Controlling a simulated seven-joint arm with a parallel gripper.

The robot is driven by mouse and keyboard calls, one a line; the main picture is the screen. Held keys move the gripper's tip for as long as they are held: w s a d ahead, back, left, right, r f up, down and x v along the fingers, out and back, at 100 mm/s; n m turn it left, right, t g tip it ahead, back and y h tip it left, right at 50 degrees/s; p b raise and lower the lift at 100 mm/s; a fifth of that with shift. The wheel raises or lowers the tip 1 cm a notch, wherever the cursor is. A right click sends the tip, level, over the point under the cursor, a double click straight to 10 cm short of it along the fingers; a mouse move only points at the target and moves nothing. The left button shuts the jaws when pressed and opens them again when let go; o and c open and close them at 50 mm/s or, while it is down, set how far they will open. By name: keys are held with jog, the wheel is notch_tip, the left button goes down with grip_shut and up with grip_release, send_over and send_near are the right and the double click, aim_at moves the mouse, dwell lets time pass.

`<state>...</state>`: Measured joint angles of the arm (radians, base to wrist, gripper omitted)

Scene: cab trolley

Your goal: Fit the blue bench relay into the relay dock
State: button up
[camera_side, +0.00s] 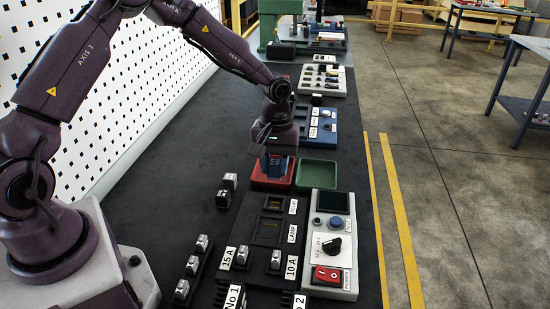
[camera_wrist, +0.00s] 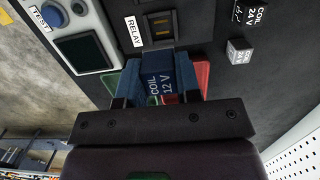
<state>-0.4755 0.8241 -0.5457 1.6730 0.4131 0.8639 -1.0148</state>
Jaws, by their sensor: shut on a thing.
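The blue bench relay (camera_wrist: 157,76), marked COIL 12 V, is held between the fingers of my gripper (camera_wrist: 160,92). In the side view my gripper (camera_side: 276,160) points down at the red tray (camera_side: 257,182), with the blue relay (camera_side: 273,168) between its fingers. I cannot tell whether the relay touches the tray floor. The relay dock (camera_wrist: 160,27) is a dark socket labelled RELAY with brassy contacts inside, and looks empty. In the side view the dock (camera_side: 274,204) lies just in front of the red tray, at the top of a black panel.
A green tray (camera_side: 317,174) stands right of the red one. A grey test unit (camera_side: 320,262) with screen, knob and red switch flanks the panel. Several silver-topped pieces (camera_side: 193,265) sit at the front left.

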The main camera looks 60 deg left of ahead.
aim_at(275, 206)
jog(key=shift+f, duration=4.3)
jog(key=shift+f, duration=0.25)
jog(key=o, duration=1)
